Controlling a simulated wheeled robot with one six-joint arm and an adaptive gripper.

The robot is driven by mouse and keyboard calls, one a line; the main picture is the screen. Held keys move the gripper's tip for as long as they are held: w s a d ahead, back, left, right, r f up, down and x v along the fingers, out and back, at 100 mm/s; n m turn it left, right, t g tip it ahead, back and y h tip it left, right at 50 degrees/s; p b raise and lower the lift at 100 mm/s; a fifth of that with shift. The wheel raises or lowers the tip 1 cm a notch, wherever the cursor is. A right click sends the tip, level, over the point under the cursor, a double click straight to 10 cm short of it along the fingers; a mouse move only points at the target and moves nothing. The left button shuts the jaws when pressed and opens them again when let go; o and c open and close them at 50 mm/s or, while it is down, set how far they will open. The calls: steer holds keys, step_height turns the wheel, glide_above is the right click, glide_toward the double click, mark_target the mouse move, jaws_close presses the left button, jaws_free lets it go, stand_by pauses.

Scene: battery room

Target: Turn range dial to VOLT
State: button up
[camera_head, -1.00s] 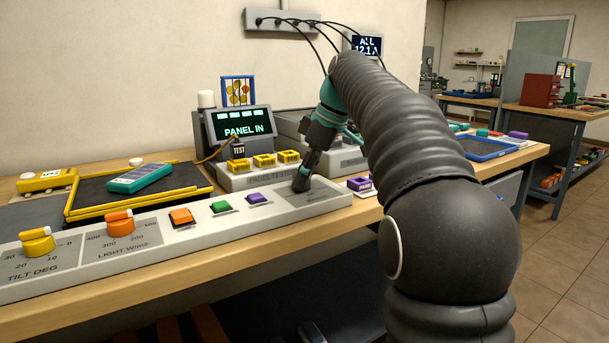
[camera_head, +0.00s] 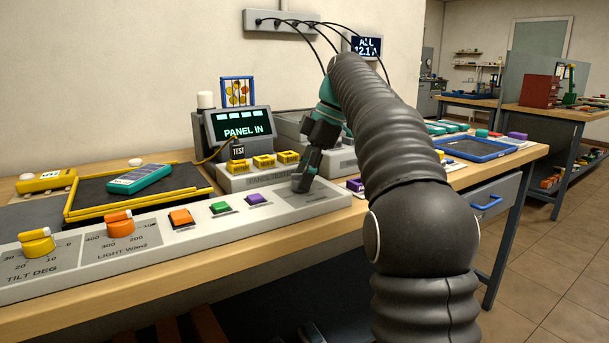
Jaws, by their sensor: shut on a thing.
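My gripper (camera_head: 301,183) points down at the right end of the long grey control strip (camera_head: 150,252). Its fingers are shut on the range dial, which they hide from this view. I cannot tell which position the dial points to. The display (camera_head: 240,125) behind the strip reads PANEL IN.
The strip also carries a yellow TILT DEG knob (camera_head: 37,243), an orange LIGHT knob (camera_head: 120,224), and orange (camera_head: 181,218), green (camera_head: 221,208) and purple (camera_head: 257,199) buttons. A yellow-edged tray (camera_head: 140,205) lies behind. Black cables hang above my arm.

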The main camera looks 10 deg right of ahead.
steer(key=shift+f, duration=0.1)
steer(key=o, duration=1.1)
steer(key=shift+o, duration=0.2)
steer(key=shift+d+r, duration=0.2)
steer(key=shift+r, duration=0.25)
steer(key=d, duration=1.2)
steer(key=shift+s, duration=0.4)
